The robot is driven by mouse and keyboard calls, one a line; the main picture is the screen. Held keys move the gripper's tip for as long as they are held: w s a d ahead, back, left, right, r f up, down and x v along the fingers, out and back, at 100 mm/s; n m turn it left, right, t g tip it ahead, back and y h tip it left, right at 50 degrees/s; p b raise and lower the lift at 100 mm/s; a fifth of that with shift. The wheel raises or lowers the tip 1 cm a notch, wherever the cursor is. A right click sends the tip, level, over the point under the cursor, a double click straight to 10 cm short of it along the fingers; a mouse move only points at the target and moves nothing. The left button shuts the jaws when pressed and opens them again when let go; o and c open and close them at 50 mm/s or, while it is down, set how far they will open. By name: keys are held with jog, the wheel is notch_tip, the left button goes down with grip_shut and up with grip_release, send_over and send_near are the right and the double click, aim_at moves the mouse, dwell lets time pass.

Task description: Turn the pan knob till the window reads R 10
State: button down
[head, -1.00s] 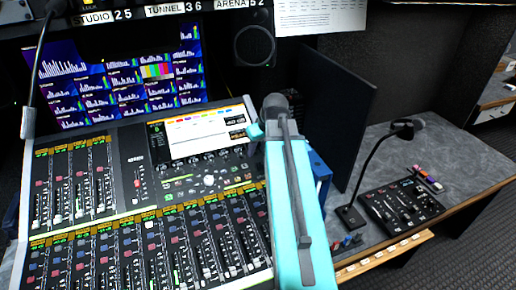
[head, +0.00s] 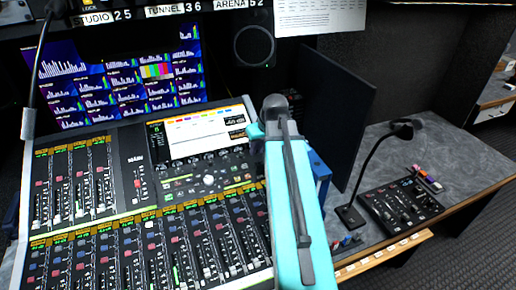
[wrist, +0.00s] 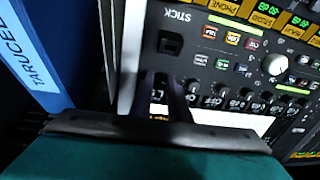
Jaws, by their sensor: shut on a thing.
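The mixing console (head: 140,170) fills the left of the head view, with a lit screen (head: 200,138) at its upper right. Small dark readout boxes sit at the screen's right edge, and their text is too small to read. A row of dark knobs (wrist: 236,98) runs along the screen's edge in the wrist view. My gripper (wrist: 165,98) reaches down at the end of this row, its two dark fingers shut around a knob there. That knob is mostly hidden by the fingers, and its label is not legible. In the head view my teal arm hides the gripper.
A blue binder (wrist: 35,60) stands close beside the gripper in the wrist view. A dark upright panel (head: 338,110) stands right of my arm. Further right are a gooseneck microphone (head: 385,150) and a small black control box (head: 400,205). A speaker (head: 253,46) is behind.

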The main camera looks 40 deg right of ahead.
jog(key=m+p, duration=0.1)
jog(key=m, duration=0.4)
jog(key=shift+a+m, duration=0.1)
jog(key=shift+m, duration=0.2)
jog(key=m+p, duration=0.1)
jog(key=m, duration=0.4)
jog(key=shift+t+h, duration=0.3)
jog(key=shift+t, duration=0.1)
jog(key=c, duration=1.7)
grip_release()
jog(key=shift+s, duration=0.1)
jog(key=shift+b+v, duration=1.3)
jog(key=shift+v, duration=5.6)
